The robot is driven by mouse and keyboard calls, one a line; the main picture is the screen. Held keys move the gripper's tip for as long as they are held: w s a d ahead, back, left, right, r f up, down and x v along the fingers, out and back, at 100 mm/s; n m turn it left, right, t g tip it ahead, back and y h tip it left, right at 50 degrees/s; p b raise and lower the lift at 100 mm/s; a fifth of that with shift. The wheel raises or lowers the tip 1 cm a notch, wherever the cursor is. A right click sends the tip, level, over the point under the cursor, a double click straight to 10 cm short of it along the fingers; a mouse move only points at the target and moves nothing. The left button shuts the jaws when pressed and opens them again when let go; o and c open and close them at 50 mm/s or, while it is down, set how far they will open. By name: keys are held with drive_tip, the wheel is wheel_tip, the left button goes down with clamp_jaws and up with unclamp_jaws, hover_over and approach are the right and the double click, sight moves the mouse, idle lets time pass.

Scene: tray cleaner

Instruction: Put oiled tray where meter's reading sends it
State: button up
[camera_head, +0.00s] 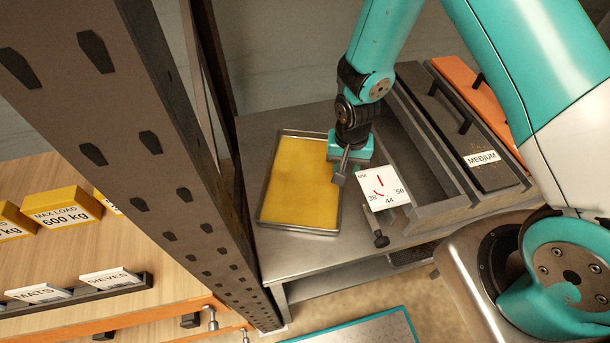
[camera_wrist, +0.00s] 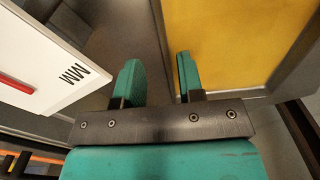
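The oiled tray (camera_head: 262,210), a metal rectangle with a yellow inside, lies on the left of the grey bench; it also shows in the wrist view (camera_wrist: 163,45). My gripper (camera_head: 338,172) is over the tray's right edge. In the wrist view its teal fingers (camera_wrist: 160,82) stand apart, with the tray's rim running between them in the picture; I cannot tell if they touch it. The meter (camera_head: 386,186) is a white panel with red marks and the numbers 38, 44 and 50, right of the gripper. Its exact reading is too small to tell. Its face shows partly in the wrist view (camera_wrist: 40,60).
A grey open-topped channel (camera_head: 428,150) is right of the meter. Beside it is a dark lid labelled MEDIUM (camera_head: 483,158), then an orange lid (camera_head: 478,88). A perforated dark post (camera_head: 165,170) and a wooden shelf with labels (camera_head: 60,270) stand left of the bench (camera_head: 300,255).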

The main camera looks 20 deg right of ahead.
drive_tip(key=shift+w+d+f+p, duration=0.1)
drive_tip(key=shift+f+p, duration=0.2)
drive_tip(key=shift+f, duration=0.6)
drive_tip(key=shift+w+a+f+p, duration=0.1)
drive_tip(key=shift+f+p, duration=0.15)
drive_tip(key=shift+f, duration=0.6)
drive_tip(key=shift+w+d+f+p, duration=0.1)
drive_tip(key=shift+f+p, duration=0.2)
drive_tip(key=shift+f, duration=0.6)
clamp_jaws()
